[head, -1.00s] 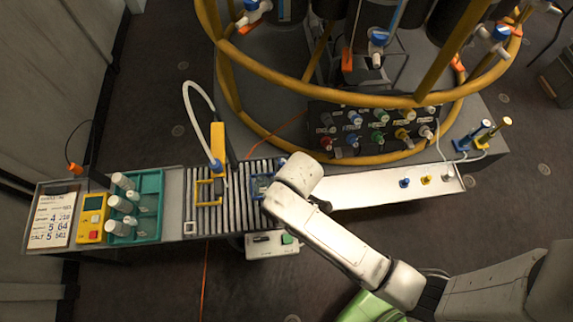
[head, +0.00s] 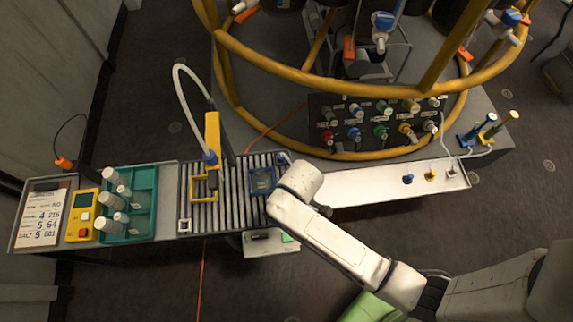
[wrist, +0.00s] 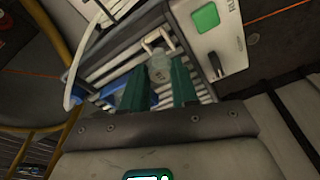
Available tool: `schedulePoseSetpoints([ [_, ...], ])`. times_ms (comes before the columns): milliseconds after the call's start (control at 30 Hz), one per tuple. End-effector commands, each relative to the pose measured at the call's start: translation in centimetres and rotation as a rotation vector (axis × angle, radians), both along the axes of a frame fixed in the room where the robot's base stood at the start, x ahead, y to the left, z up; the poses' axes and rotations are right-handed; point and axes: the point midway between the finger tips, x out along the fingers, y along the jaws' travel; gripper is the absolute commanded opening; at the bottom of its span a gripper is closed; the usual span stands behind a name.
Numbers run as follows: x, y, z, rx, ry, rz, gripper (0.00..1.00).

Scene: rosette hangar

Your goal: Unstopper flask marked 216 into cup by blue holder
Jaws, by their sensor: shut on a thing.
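In the wrist view my gripper (wrist: 157,78), with two dark green fingers, is shut on a pale, clear flask-like piece (wrist: 160,66) over the slatted bed. No mark on it is readable. In the head view my arm hides the gripper at the bed's right end. A blue square frame (head: 262,181) stands on the bed beside it and shows as blue in the wrist view (wrist: 114,90). Several white-capped flasks (head: 113,201) stand in the teal rack (head: 149,226); their marks are unreadable. A blue holder (head: 467,139) stands beside a yellow one (head: 487,134) at far right.
A clipboard (head: 41,216) lists 216 among its numbers. A yellow meter (head: 81,215) sits beside the rack. A yellow post with a white hose (head: 212,135) rises from the slatted bed (head: 233,200). A pale strip (head: 370,190) with small colored pieces extends right, below a yellow ring frame (head: 330,93).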

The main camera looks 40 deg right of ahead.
Motion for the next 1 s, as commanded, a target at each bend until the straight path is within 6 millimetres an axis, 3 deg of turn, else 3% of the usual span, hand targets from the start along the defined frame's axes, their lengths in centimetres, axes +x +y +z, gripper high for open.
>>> schedulePoseSetpoints([
  [1000,0.04,0.01,-0.74,0.0,0.0,0.0,0.12],
])
